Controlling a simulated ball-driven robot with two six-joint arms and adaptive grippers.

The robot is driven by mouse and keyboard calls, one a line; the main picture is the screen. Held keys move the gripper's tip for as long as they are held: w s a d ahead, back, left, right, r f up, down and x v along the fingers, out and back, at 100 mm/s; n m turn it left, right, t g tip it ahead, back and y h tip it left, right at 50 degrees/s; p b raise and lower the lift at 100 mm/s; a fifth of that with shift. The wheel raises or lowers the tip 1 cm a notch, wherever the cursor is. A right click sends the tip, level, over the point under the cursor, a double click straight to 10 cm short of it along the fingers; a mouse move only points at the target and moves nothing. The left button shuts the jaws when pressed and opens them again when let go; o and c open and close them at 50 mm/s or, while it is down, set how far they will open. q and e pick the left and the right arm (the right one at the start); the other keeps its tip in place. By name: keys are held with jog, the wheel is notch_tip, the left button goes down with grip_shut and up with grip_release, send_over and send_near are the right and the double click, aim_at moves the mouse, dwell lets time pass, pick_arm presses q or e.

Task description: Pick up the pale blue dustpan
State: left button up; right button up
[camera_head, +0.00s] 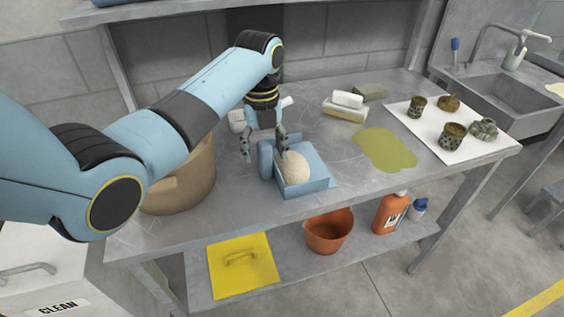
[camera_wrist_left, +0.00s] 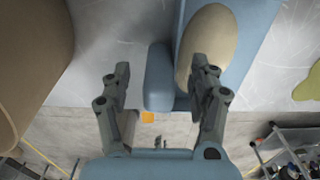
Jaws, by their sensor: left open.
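The pale blue dustpan (camera_head: 317,185) stands on the grey metal bench, below my left gripper in the head view. A rounded beige thing (camera_head: 293,167) lies in its pan. My left gripper (camera_head: 265,149) is open and points down over the dustpan's left side, where a thick blue handle (camera_head: 265,160) sticks up. In the left wrist view the handle (camera_wrist_left: 158,78) shows between the two fingers (camera_wrist_left: 160,72), with gaps on both sides. The right finger there overlaps the beige thing (camera_wrist_left: 207,40). I cannot tell the fingers' height against the handle.
A tan tub (camera_head: 185,180) stands left of the dustpan. Right of it are a greenish puddle (camera_head: 385,150) and a white board (camera_head: 475,150) with several dark pots. White and grey blocks (camera_head: 345,108) lie behind. The shelf below holds an orange bucket (camera_head: 329,232).

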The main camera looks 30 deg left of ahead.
aim_at(267, 164)
pick_arm(q)
jog(key=f, duration=0.3)
jog(key=shift+s+d+f, duration=0.2)
jog(key=shift+d+f, duration=0.1)
jog(key=shift+f, duration=0.3)
jog(key=c, duration=0.6)
grip_shut()
pick_arm(e)
jog(key=shift+w+a+r, duration=0.2)
jog(key=shift+w+r, duration=0.05)
jog(key=shift+w, duration=0.35)
